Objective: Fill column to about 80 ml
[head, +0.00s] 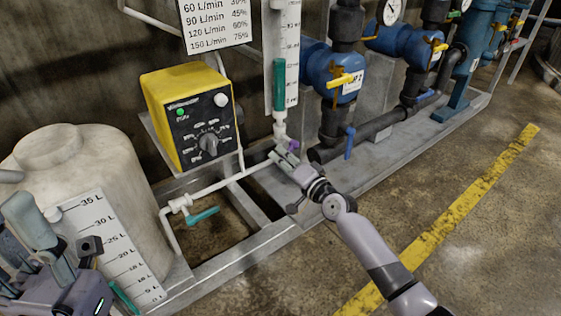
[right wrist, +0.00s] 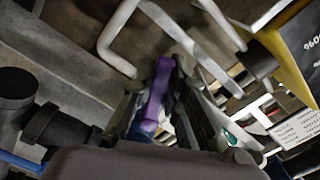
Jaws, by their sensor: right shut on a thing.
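The clear graduated column (head: 287,40) stands upright at top centre in the head view. Teal fill (head: 280,85) shows in its lower part; its marks are too small to read surely. A purple valve handle (head: 293,145) sits at the column's foot and also shows in the right wrist view (right wrist: 158,95). My right gripper (head: 287,160) is shut on this handle, with its fingers on either side of it in the right wrist view (right wrist: 160,105). My left gripper (head: 55,235) is at the lower left, in front of the tank, with its fingers apart and empty.
A yellow pump box (head: 185,85) with a knob and green light stands left of the column. White pipe with a teal valve handle (head: 203,215) runs below it. A white tank (head: 90,165) is at left. Blue pumps (head: 330,70) and pipes stand at right. Floor at right is clear.

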